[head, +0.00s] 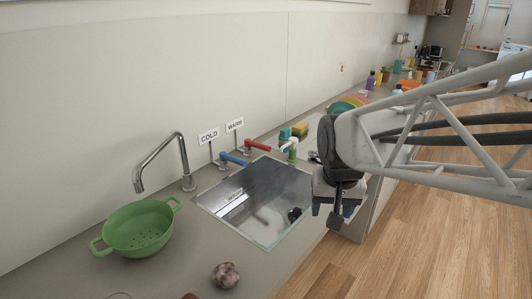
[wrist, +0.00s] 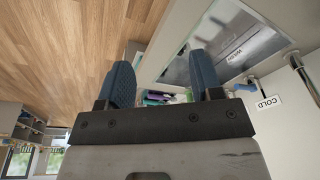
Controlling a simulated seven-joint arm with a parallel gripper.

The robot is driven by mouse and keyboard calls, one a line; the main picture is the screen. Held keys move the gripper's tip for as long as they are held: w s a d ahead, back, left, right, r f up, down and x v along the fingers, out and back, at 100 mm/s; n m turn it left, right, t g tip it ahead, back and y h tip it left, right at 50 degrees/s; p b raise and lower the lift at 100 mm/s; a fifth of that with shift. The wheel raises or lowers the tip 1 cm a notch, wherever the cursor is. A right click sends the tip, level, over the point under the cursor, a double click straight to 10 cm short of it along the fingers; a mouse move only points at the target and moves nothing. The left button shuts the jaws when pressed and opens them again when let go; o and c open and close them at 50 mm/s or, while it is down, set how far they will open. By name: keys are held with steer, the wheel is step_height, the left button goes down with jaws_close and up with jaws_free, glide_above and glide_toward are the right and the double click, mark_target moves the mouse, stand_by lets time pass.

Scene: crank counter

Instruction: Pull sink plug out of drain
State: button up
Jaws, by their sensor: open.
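The metal sink (head: 248,212) is set into the grey counter. A small dark object (head: 294,214), which looks like the plug, shows at the sink's right side; I cannot tell how it sits in the drain. My gripper (head: 328,212) hangs just right of the sink's edge, apart from the dark object. In the wrist view my gripper's two blue fingers (wrist: 162,80) are spread with nothing between them. The sink (wrist: 222,50) shows beyond the right finger in that view, and the plug cannot be made out there.
Blue (head: 232,159) and red (head: 257,146) levers stand behind the sink near COLD and WARM signs. A tall faucet (head: 182,150) rises at the left. A green colander (head: 138,228) and a round mottled object (head: 225,275) sit on the counter. Wood floor lies right.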

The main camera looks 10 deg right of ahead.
steer(key=w+f+m, duration=0.2)
steer(key=w+f, duration=0.2)
steer(key=w, duration=0.8)
steer(key=m+g, duration=0.2)
steer(key=m, duration=0.3)
glide_above(298, 210)
steer(key=f, duration=2.3)
steer(key=shift+w+d+f, duration=0.2)
steer(key=shift+w+f, duration=0.05)
steer(key=shift+w, duration=0.15)
steer(key=shift+w+f, duration=0.25)
steer(key=shift+f, duration=0.15)
steer(key=shift+f, duration=0.1)
steer(key=shift+f, duration=3.8)
steer(key=c, duration=1.1)
